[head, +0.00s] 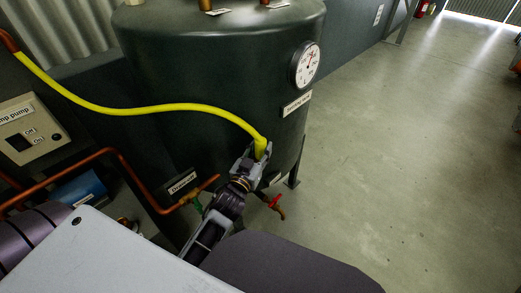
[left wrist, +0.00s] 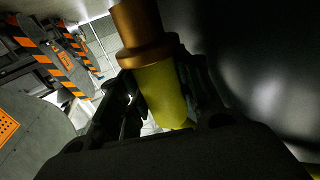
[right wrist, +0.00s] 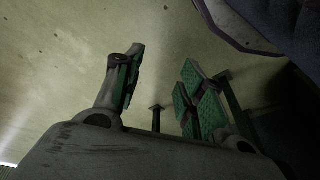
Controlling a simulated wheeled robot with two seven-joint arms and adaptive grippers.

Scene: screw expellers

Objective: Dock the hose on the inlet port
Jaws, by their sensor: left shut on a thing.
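The yellow hose (head: 150,109) runs from a copper pipe at the upper left, across the front of the dark tank (head: 220,75), down to my left gripper (head: 256,152). My left gripper is shut on the hose near its end, close to the tank's lower right side. In the left wrist view, the yellow hose end (left wrist: 163,95) sits between the fingers and meets a brass-coloured fitting (left wrist: 143,40). I cannot tell whether that fitting belongs to the hose or is the inlet port. My right gripper (right wrist: 162,58) is open and empty, seen only in the right wrist view.
A gauge (head: 305,65) is on the tank's right side. A red-handled tap (head: 274,202) sits low by my left gripper. A copper pipe (head: 130,172) runs at the lower left below a control box (head: 30,130). Open floor (head: 410,150) lies to the right.

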